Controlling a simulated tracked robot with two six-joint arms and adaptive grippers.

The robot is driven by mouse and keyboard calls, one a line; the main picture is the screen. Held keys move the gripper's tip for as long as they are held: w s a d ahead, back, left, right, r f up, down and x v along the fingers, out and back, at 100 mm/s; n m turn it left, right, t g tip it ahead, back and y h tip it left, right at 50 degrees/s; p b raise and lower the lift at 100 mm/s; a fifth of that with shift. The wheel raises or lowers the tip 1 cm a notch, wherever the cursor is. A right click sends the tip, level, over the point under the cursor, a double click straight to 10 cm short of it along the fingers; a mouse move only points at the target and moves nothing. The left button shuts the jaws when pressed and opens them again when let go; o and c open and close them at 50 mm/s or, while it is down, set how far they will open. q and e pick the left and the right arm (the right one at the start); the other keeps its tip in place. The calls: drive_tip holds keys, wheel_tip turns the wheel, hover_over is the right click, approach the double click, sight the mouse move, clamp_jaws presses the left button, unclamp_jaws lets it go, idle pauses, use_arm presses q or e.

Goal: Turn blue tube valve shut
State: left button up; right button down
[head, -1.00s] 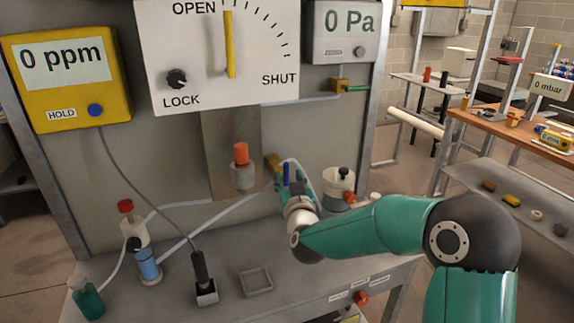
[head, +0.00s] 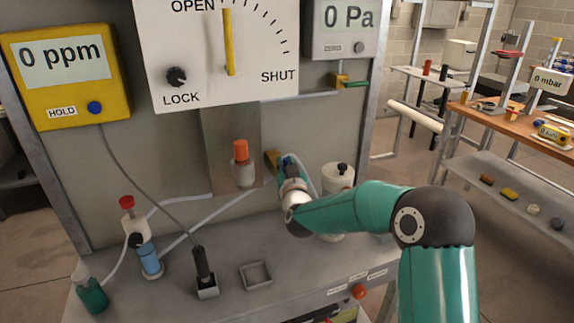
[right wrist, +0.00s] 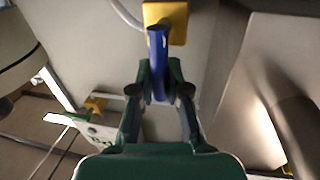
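The blue tube valve has a yellow body (head: 271,160) on the panel. In the right wrist view its yellow body (right wrist: 176,20) is at the top and its blue handle (right wrist: 157,42) points towards the camera. My right gripper (right wrist: 160,75) has its two green fingers drawn in close on both sides of the blue handle, and they look shut on it; the contact faces are hard to see. In the head view my right gripper (head: 288,168) is at the valve and covers most of the blue handle. My left gripper is not in view.
A red-capped fitting (head: 241,160) is on the panel left of the valve. A white pot with a black knob (head: 338,178) stands close to the right of my gripper. A small square tray (head: 256,275) lies on the bench. A gauge above reads 0 Pa (head: 348,20).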

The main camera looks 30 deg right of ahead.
drive_tip(key=shift+d, duration=0.15)
drive_tip(key=shift+d+f+m+b, duration=0.1)
drive_tip(key=shift+m+b, duration=0.5)
drive_tip(key=shift+b, duration=0.3)
drive_tip(key=shift+s+d+f+m+g+y+b, duration=0.2)
drive_tip(key=shift+d+f+m+y+b, duration=0.5)
drive_tip(key=shift+m+b, duration=1.7)
drive_tip(key=shift+s+d+f+m+g+y+b, duration=0.15)
drive_tip(key=shift+d+f+m+y+b, duration=0.5)
drive_tip(key=shift+m+b, duration=1.8)
drive_tip(key=shift+s+d+f+m+g+y+b, duration=0.2)
drive_tip(key=shift+d+f+m+y+b, duration=0.5)
drive_tip(key=shift+m+b, duration=1.7)
drive_tip(key=shift+a+f, duration=0.1)
drive_tip(key=c, duration=1.1)
unclamp_jaws()
drive_tip(key=shift+c, duration=0.2)
